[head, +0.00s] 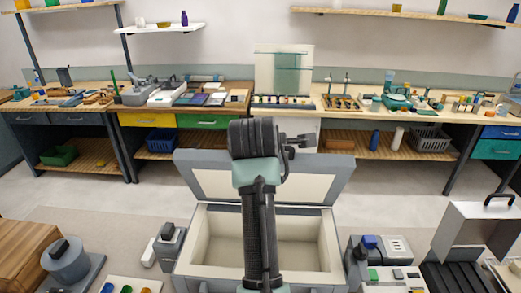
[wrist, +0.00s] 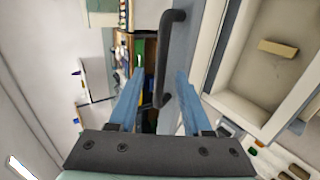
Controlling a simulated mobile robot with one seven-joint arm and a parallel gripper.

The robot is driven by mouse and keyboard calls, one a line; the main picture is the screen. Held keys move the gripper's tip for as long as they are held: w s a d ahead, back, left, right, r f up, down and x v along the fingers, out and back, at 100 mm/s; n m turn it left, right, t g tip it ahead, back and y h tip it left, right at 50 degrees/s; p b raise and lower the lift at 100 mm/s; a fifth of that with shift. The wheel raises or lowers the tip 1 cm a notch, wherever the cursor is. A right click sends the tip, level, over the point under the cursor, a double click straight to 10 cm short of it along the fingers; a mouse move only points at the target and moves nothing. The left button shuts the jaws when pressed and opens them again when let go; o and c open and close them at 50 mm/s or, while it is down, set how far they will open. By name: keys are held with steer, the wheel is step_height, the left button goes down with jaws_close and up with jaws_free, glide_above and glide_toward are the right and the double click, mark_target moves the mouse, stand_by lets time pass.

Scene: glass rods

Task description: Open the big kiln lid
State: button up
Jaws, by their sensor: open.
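The big kiln (head: 184,265) stands in front of me, with its cream-lined chamber uncovered. Its grey lid (head: 338,180) is raised and leans back behind the chamber, cream lining towards me. My arm hides the middle of the lid and part of the chamber. My gripper (head: 303,140) is at the lid's upper edge, just right of my wrist. In the wrist view my gripper (wrist: 158,80) is open, with its two blue fingers apart. The lid's dark bar handle (wrist: 163,60) lies across the gap between them; I cannot tell whether it touches either finger.
A workbench (head: 225,104) with tools and trays runs along the back wall. A control box (head: 385,265) stands right of the kiln, and a small grey device (head: 170,240) stands left. A light case with a dark handle (head: 470,230) is at far right. Floor is clear behind the lid.

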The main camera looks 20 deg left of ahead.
steer(key=b+v, duration=0.2)
steer(key=v, duration=0.6)
steer(key=shift+r, duration=0.1)
steer(key=s+d+r+m+t+b, duration=0.1)
steer(key=s+d+r+m+t, duration=0.2)
steer(key=d+r+m+t, duration=0.25)
steer(key=s+d+r+m+t+b, duration=0.1)
steer(key=s+d+r+m+t, duration=0.2)
steer(key=r+m, duration=0.45)
steer(key=s+d+r+m+t+h, duration=0.1)
steer(key=s+d+r+m+t, duration=0.3)
steer(key=s+r, duration=0.1)
steer(key=s+d+r+m+t+h+b, duration=0.1)
steer(key=s+d+r+m+t, duration=0.3)
steer(key=s, duration=0.4)
steer(key=shift+s+d+r+h, duration=0.2)
steer(key=shift+s+r+h, duration=0.1)
steer(key=shift+r+h, duration=0.3)
